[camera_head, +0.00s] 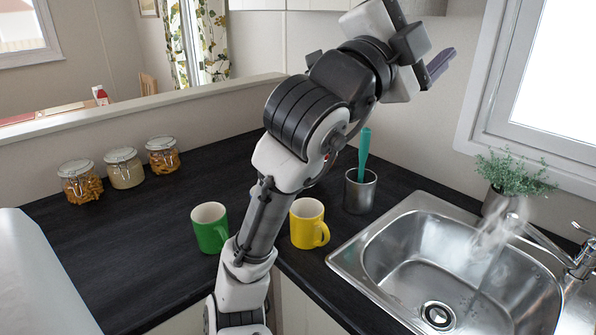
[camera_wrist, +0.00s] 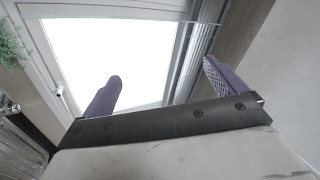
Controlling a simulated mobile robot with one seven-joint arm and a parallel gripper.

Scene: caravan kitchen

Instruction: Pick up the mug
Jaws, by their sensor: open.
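Two mugs stand upright on the dark counter in the head view. The green mug (camera_head: 209,228) is left of my arm, with its handle toward my arm. The yellow mug (camera_head: 308,224) is right of my arm, near the sink, with its handle to the right. My gripper (camera_head: 440,64) is raised high at the upper right, far above and away from both mugs. In the wrist view my gripper (camera_wrist: 160,90) has its two purple fingers wide apart with nothing between them. It faces the bright window, and no mug shows there.
A metal holder (camera_head: 360,191) with a teal utensil stands behind the yellow mug. The steel sink (camera_head: 390,245) with a tap (camera_head: 583,262) and a potted plant (camera_head: 513,175) is at right. Several glass jars (camera_head: 122,168) stand at the back left. The counter's left part (camera_head: 120,235) is clear.

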